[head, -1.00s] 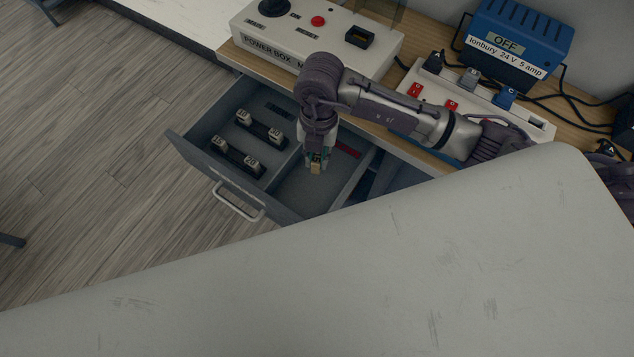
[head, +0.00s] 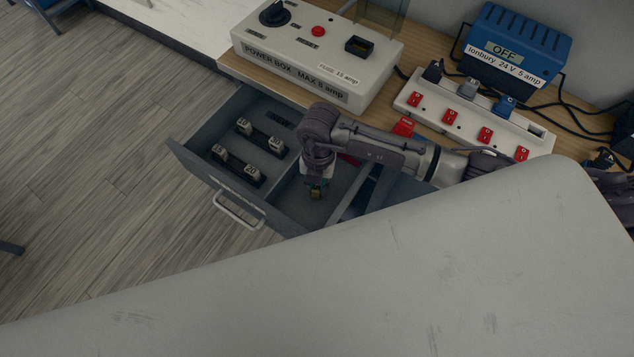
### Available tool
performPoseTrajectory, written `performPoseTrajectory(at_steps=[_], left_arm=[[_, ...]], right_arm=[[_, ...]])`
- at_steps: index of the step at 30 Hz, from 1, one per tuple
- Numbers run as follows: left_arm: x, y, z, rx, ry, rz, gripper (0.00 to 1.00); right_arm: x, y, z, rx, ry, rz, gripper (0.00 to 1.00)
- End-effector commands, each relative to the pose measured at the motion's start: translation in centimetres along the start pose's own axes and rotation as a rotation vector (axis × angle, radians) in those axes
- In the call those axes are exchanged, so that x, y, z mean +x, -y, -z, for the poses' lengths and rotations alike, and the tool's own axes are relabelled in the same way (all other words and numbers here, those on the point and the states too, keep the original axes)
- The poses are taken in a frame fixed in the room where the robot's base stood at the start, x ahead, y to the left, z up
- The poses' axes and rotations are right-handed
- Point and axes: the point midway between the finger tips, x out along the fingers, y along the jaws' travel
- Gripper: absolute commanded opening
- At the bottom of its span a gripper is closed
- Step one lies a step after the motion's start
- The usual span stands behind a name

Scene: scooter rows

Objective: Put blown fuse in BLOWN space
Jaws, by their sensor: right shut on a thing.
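The open grey drawer (head: 279,217) has several compartments. My right gripper (head: 317,187) points down in its middle compartment (head: 290,205), which has a red strip (head: 349,159) at its back, partly hidden by my arm. The gripper is shut on a small tan and dark piece (head: 315,195), apparently the fuse, mostly hidden by the fingers. I cannot tell whether it touches the drawer floor. The left compartment holds pale-capped fuses in two dark holders (head: 238,167). No BLOWN lettering is readable. My left gripper is not in view.
Behind the drawer stands the white power box (head: 325,60), labelled MAX 8 amp, with an empty-looking dark socket (head: 359,46). A power strip (head: 470,112) with red switches and a blue supply (head: 517,45) reading OFF stand right. A grey surface (head: 380,260) fills the foreground.

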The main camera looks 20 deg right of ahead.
Motion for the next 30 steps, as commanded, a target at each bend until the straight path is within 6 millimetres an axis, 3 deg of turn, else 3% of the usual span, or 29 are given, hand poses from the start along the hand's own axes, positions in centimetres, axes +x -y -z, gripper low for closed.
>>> performPoseTrajectory(at_steps=[2, 3, 7, 19, 30], left_arm=[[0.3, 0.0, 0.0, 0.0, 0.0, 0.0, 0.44], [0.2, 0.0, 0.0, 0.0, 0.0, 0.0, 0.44], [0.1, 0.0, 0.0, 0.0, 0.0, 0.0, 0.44], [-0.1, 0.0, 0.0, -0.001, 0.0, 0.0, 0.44], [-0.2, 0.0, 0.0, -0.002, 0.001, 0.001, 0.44]], right_arm=[[0.4, 0.0, -0.1, 0.0, 0.0, 0.0, 0.0], [0.2, 0.0, -0.1, 0.0, 0.0, 0.0, 0.27], [0.2, 0.0, 0.0, 0.0, 0.0, 0.0, 0.45], [-0.7, 0.0, -0.1, 0.0, 0.001, 0.0, 0.45], [-8.2, 0.0, -0.1, -0.001, 0.003, -0.002, 0.45]])
